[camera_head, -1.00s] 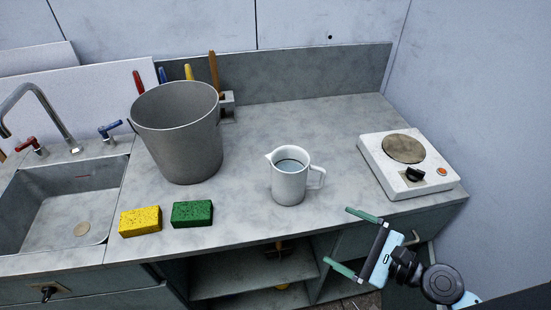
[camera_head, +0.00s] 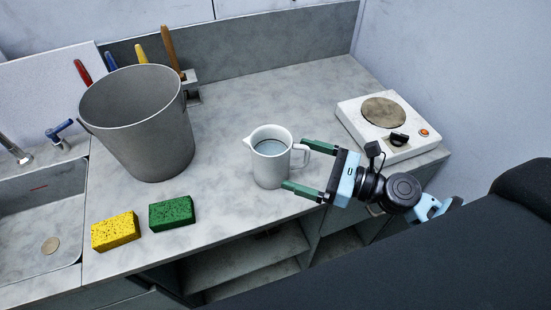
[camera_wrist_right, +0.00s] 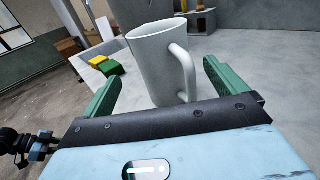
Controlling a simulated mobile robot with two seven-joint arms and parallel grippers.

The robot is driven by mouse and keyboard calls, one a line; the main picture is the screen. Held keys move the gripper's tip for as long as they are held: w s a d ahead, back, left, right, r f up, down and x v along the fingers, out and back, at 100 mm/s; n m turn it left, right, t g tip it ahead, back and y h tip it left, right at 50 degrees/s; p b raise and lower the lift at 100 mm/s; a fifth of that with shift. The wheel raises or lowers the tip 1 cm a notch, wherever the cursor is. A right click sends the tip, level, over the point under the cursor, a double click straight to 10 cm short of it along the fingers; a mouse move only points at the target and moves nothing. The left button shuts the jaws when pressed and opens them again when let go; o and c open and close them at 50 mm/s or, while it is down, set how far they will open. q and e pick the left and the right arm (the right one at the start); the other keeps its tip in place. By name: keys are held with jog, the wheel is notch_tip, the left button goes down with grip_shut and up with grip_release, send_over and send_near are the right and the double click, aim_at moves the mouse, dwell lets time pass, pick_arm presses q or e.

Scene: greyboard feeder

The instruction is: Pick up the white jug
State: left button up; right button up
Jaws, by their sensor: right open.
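The white jug (camera_head: 268,165) stands upright on the grey counter, with liquid in it and its handle facing right. My right gripper (camera_head: 296,165) is open, its two green fingers pointing left at the jug's handle side. In the head view the fingertips reach about the handle.
A grey bucket (camera_head: 140,130) stands left of the jug. A yellow sponge (camera_head: 115,231) and a green sponge (camera_head: 172,213) lie near the front edge. A white hot plate (camera_head: 388,125) is at the right, close behind my right gripper. A sink (camera_head: 40,225) is at the left.

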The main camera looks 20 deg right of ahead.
aim_at(288, 152)
jog(key=x, duration=0.2)
jog(key=f+x, duration=0.1)
jog(key=x, duration=0.1)
jog(key=shift+w+p, duration=0.25)
jog(key=shift+p, duration=0.15)
jog(key=shift+w+a+f, duration=0.15)
jog(key=shift+w+a, duration=0.1)
jog(key=shift+a, duration=0.1)
jog(key=c, duration=1.3)
pick_arm(q)
jog(key=shift+w+r, duration=0.65)
jog(key=shift+r, duration=0.1)
pick_arm(e)
jog(key=shift+c, duration=0.5)
